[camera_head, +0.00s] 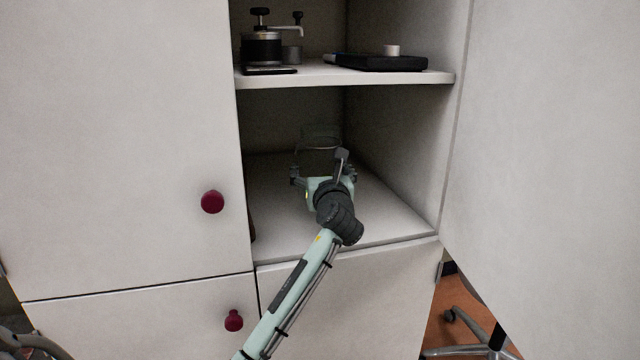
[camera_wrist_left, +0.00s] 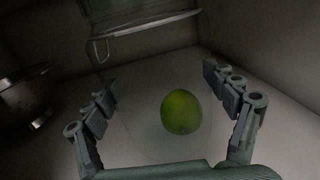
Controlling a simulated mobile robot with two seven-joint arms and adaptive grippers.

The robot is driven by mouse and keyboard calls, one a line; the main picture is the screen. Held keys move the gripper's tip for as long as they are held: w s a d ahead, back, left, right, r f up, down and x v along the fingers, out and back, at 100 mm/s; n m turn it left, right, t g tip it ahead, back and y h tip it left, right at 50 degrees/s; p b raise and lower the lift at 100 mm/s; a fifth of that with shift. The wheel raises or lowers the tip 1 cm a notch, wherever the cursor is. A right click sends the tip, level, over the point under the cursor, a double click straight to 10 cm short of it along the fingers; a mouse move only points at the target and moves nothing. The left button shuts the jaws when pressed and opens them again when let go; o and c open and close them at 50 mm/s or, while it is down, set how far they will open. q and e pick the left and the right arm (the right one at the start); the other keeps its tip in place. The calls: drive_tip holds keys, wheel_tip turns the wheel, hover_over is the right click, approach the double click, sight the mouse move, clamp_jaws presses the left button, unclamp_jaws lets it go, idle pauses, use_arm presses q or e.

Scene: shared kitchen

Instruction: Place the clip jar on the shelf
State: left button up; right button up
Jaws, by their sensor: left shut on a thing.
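The clip jar (camera_head: 320,136) is clear glass with a wire clip, inside the lower open compartment of the cabinet. In the left wrist view its lid and wire (camera_wrist_left: 150,20) show at the top and its clear body lies between my fingers. My left gripper (camera_head: 323,173) reaches into the compartment and is shut around the jar; its fingers also show in the left wrist view (camera_wrist_left: 160,80). A green, lime-like fruit (camera_wrist_left: 182,111) shows through the glass; I cannot tell whether it is inside. The jar's base is hidden. My right gripper is not in view.
The upper shelf (camera_head: 350,76) holds a dark pot-like device (camera_head: 261,48) and a black flat device (camera_head: 375,62). A metal pot (camera_wrist_left: 28,95) stands left of the jar. An open door (camera_head: 550,140) flanks the right side. The compartment floor (camera_head: 395,215) is bare at right.

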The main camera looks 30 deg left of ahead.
use_arm(q)
drive_tip(key=shift+w+a+f, duration=0.15)
drive_tip(key=shift+f, duration=0.1)
wheel_tip(320, 180, down, 2)
drive_tip(key=shift+f+b, duration=0.15)
drive_tip(key=shift+b, duration=0.15)
drive_tip(key=shift+f, duration=0.3)
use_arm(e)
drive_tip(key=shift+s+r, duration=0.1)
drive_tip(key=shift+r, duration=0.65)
use_arm(q)
drive_tip(key=o, duration=1.7)
drive_tip(key=shift+f, duration=0.15)
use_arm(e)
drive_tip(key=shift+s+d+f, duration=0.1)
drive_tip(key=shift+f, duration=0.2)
